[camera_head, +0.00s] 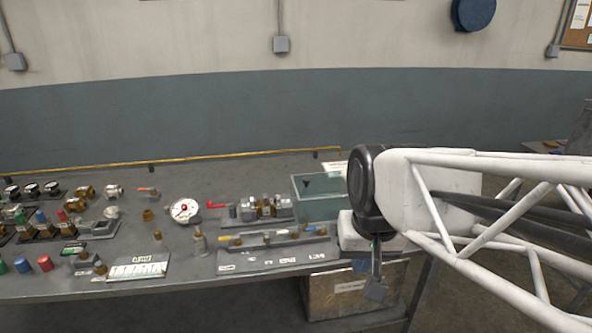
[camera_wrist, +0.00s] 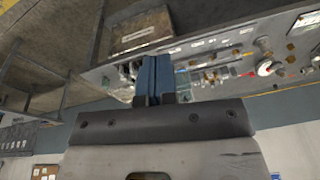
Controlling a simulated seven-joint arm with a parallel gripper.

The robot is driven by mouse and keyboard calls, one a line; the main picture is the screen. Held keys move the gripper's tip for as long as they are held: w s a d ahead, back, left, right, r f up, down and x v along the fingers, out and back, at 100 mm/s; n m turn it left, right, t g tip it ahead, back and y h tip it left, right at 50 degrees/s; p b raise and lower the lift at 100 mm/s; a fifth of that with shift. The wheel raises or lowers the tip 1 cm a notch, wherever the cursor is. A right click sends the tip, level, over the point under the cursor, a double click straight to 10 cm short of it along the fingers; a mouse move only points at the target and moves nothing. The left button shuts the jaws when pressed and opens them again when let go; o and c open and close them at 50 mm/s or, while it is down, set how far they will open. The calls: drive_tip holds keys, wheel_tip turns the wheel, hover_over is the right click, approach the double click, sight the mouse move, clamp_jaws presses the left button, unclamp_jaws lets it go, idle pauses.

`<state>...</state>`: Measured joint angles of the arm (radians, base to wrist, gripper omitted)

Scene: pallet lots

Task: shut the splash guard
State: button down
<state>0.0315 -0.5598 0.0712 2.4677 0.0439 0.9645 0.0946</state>
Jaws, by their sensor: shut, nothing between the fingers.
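A clear greenish box-like guard (camera_head: 318,207), which looks like the splash guard, stands at the right part of the bench. Its upper edge shows as a pale frame, and whether its cover is up or down is hard to tell. A small teal patch beside my fingers in the wrist view (camera_wrist: 182,86) may be the same guard. My gripper (camera_head: 376,290) hangs to the right of the guard and nearer the camera, apart from it. Its blue fingers are together in the wrist view (camera_wrist: 153,72), with nothing between them. My arm hides the area behind the guard's right side.
The bench (camera_head: 196,262) carries a valve manifold (camera_head: 265,208), a long fitting rail (camera_head: 272,240), a round gauge (camera_head: 185,210) and several small fittings on the left. A yellow pipe (camera_head: 180,160) runs along the back edge. A metal box (camera_head: 335,297) sits below the bench's right end.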

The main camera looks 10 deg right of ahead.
drive_tip(key=w+d+r+m+g+y, duration=0.15)
drive_tip(key=w+m, duration=0.35)
drive_tip(key=w, duration=0.8)
drive_tip(key=w+d+r+m+y, duration=0.1)
drive_tip(key=w+d+m+y, duration=0.2)
drive_tip(key=w, duration=1)
drive_tip(key=w+d+f+m+y, duration=0.1)
drive_tip(key=w+d+f+m, duration=0.2)
drive_tip(key=w, duration=0.5)
drive_tip(key=w+d+f+m+y, duration=0.1)
drive_tip(key=w+d+f+m, duration=0.2)
drive_tip(key=w, duration=0.6)
drive_tip(key=w+d+f+m+y, duration=0.1)
drive_tip(key=w+d+f+m, duration=0.2)
drive_tip(key=w+d, duration=0.3)
drive_tip(key=w+m, duration=0.1)
drive_tip(key=w, duration=0.1)
drive_tip(key=shift+w, duration=0.3)
drive_tip(key=shift+f, duration=0.1)
approach(308, 184)
drive_tip(key=f, duration=0.4)
drive_tip(key=shift+d, duration=0.35)
drive_tip(key=shift+w+a+f, duration=0.15)
drive_tip(key=shift+a+f, duration=0.05)
drive_tip(key=shift+a, duration=0.9)
drive_tip(key=shift+w+a+f, duration=0.15)
drive_tip(key=shift+a, duration=0.7)
